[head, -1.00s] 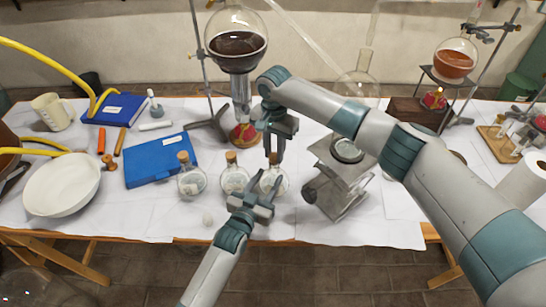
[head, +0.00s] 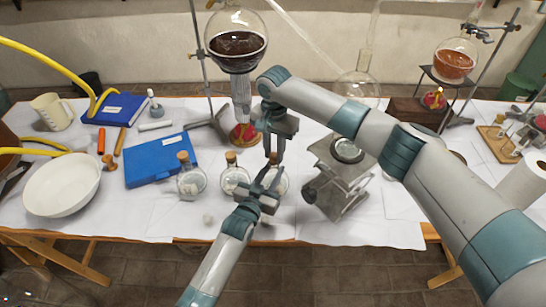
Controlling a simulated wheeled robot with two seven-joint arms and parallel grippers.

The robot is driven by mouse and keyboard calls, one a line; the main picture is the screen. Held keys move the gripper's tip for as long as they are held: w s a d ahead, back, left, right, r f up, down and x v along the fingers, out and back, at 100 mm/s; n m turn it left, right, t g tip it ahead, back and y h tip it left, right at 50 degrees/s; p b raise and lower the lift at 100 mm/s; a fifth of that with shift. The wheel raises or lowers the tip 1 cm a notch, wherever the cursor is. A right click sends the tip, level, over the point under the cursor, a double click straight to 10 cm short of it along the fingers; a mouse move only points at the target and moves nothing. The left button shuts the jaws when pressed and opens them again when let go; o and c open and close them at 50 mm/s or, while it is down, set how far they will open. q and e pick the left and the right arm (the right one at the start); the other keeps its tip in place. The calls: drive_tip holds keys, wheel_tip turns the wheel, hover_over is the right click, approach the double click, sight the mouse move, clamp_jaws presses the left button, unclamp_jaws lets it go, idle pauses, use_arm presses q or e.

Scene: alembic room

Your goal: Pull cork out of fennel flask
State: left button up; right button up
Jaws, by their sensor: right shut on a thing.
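Three small round corked flasks stand in a row near the table's front edge: a left one (head: 191,181), a middle one (head: 234,181) and a right one (head: 283,185). I cannot read any labels, so I cannot tell by name which holds fennel. My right gripper (head: 273,153) reaches down from above and is shut on the cork (head: 273,159) of the right flask. The cork still appears at the flask's neck. My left gripper (head: 268,179) is open, its fingers apart in front of the right flask and hiding much of it.
A blue case (head: 160,160) and a white bowl (head: 62,185) lie to the left. A metal lab jack (head: 345,185) stands close on the right. Behind is a stand with a large dark-filled flask (head: 236,45). A small white lump (head: 208,219) lies in front.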

sight(274, 156)
clamp_jaws()
drive_tip(key=shift+r, duration=2.3)
use_arm(q)
drive_tip(key=o, duration=1)
drive_tip(key=shift+s, duration=0.1)
drive_tip(key=shift+v, duration=0.8)
use_arm(e)
drive_tip(key=shift+f, duration=0.25)
drive_tip(key=shift+f+b, duration=0.95)
drive_tip(key=shift+b, duration=0.25)
use_arm(q)
drive_tip(key=v, duration=1)
drive_tip(key=shift+s+a, duration=0.1)
drive_tip(key=shift+s, duration=0.05)
drive_tip(key=shift+r, duration=0.1)
